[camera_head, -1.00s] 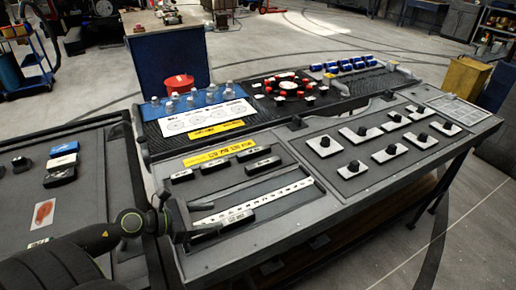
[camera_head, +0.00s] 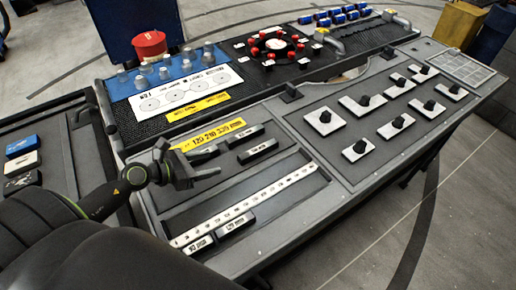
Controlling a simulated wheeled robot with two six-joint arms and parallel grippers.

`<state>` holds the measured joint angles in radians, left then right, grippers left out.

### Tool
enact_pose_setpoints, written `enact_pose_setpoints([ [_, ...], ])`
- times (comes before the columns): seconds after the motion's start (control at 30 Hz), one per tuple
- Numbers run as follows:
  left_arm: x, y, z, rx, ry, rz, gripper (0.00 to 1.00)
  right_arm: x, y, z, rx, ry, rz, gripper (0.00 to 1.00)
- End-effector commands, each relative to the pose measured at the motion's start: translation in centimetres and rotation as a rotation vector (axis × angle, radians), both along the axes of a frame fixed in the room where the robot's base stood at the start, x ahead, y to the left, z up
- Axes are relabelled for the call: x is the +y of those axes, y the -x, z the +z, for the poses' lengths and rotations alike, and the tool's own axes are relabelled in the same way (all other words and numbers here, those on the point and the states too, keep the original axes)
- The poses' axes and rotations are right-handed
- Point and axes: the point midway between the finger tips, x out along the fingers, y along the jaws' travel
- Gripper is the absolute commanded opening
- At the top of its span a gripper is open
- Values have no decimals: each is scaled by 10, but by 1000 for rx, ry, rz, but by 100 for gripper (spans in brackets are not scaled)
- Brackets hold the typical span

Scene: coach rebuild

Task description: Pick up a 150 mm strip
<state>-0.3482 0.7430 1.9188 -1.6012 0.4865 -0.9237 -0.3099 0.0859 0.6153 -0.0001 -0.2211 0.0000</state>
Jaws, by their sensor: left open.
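Several short black strips with small white labels lie on the grey bench panel. Two rear strips (camera_head: 245,136) (camera_head: 258,151) lie right of my gripper, and another strip (camera_head: 203,155) lies just behind it. Two front strips (camera_head: 235,222) (camera_head: 198,246) lie along the white ruler (camera_head: 245,205). The label sizes are too small to read surely, so I cannot tell which is the 150 mm strip. My left gripper (camera_head: 188,166) is open and empty at the panel's left side, by the rear strips; it may hide one. My right gripper is out of view.
A yellow number label (camera_head: 208,136) lies behind the rear strips. Black knobs on white plates (camera_head: 325,118) stand on the right panel.

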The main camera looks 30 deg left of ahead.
Motion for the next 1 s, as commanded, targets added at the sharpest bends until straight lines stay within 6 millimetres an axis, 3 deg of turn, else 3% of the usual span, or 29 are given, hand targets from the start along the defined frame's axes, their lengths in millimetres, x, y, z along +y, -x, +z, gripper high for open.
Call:
enact_pose_setpoints([
  [0.4, -31, -52, -22, -1, 5, 2, 53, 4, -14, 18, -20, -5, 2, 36],
  [0.73, -39, -70, -33, 1, 2, 1, 53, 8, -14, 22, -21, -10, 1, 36],
  [1.0, -50, -98, -47, 0, 4, 2, 53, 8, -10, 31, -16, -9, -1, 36],
])
